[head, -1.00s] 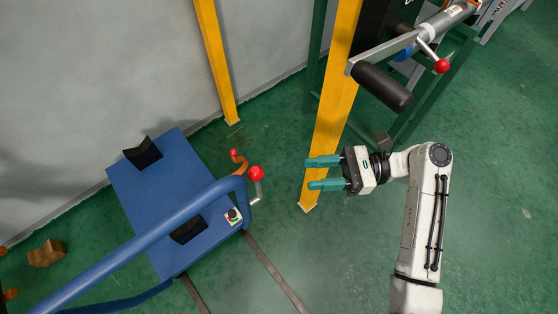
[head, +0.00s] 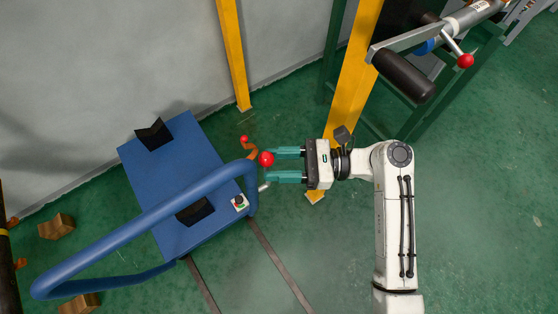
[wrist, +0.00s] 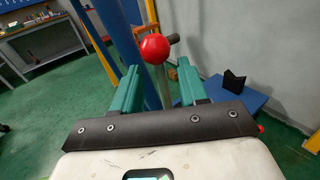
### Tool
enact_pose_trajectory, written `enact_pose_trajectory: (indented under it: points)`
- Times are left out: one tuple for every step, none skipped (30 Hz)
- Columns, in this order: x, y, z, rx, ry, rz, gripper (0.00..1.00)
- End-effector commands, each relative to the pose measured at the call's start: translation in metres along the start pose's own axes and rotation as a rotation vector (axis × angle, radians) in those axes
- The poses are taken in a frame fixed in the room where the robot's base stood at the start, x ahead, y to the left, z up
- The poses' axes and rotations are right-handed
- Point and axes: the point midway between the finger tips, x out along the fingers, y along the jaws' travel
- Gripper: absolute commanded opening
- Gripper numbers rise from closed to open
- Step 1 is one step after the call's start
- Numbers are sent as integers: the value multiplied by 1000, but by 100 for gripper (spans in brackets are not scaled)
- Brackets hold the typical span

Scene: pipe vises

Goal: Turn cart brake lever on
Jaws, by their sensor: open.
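The blue cart (head: 205,165) stands on the green floor at the left in the head view, with a blue tubular handle (head: 110,245). The brake lever's red ball knob (head: 266,159) is near the cart's right edge, with a short grey crank below it. In the wrist view the red knob (wrist: 154,48) tops a grey shaft between my fingers. My gripper (head: 289,166) is open with teal fingers, pointing left at the lever. Its fingertips (wrist: 156,86) lie on either side of the lever in the wrist view. I cannot tell whether they touch it.
A smaller red knob on an orange bracket (head: 246,142) sits just behind the lever. Yellow posts (head: 232,55) and a green frame with a vise lever (head: 465,61) stand at the back. A workbench (wrist: 45,38) shows in the wrist view. Floor at the lower right is clear.

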Motion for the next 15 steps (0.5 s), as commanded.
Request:
enact_pose_trajectory:
  points:
    - [0,0,0,0,0,0,43]
    - [0,0,0,0,0,0,43]
    - [0,0,0,0,0,0,43]
    - [0,0,0,0,0,0,40]
    - [0,0,0,0,0,0,37]
    - [0,0,0,0,0,0,34]
    - [0,0,0,0,0,0,31]
    - [0,0,0,0,0,0,28]
    - [0,0,0,0,0,0,24]
    - [0,0,0,0,0,0,21]
    - [0,0,0,0,0,0,18]
    - [0,0,0,0,0,0,14]
    - [0,0,0,0,0,0,12]
    - [0,0,0,0,0,0,9]
    - [0,0,0,-1,-1,0,5]
